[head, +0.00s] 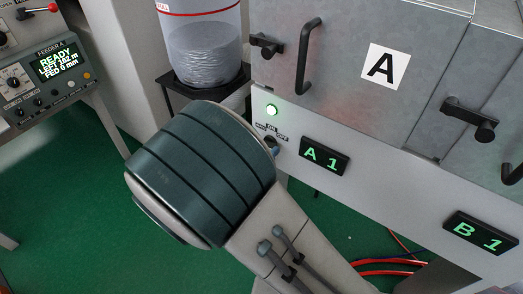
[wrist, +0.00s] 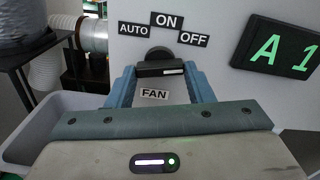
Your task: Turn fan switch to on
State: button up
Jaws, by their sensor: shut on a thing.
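The fan switch (wrist: 157,56) is a black rotary knob on the pale panel in the wrist view. Labels AUTO, ON and OFF sit around its top, from left to right, and a FAN label (wrist: 154,94) sits below. My gripper (wrist: 159,72) has its two blue fingers on either side of the knob, shut on its handle. The handle looks roughly crosswise between the fingers; which label it points at I cannot tell. In the head view my arm hides most of the switch, and only a bit of blue fingertip (head: 275,150) shows beside it.
A green lamp (head: 271,110) is lit above the switch. Displays A 1 (head: 325,156) and B 1 (head: 480,233) are on the panel to the right. Door handle (head: 308,57) juts out above. A clear hopper (head: 204,50) stands left on a black stand.

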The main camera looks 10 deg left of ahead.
jog(key=shift+f+m, duration=0.1)
jog(key=shift+m, duration=1.1)
jog(key=shift+b, duration=0.3)
jog(key=o, duration=1)
jog(key=shift+a, duration=0.1)
jog(key=p+v, duration=0.1)
jog(key=v, duration=1.3)
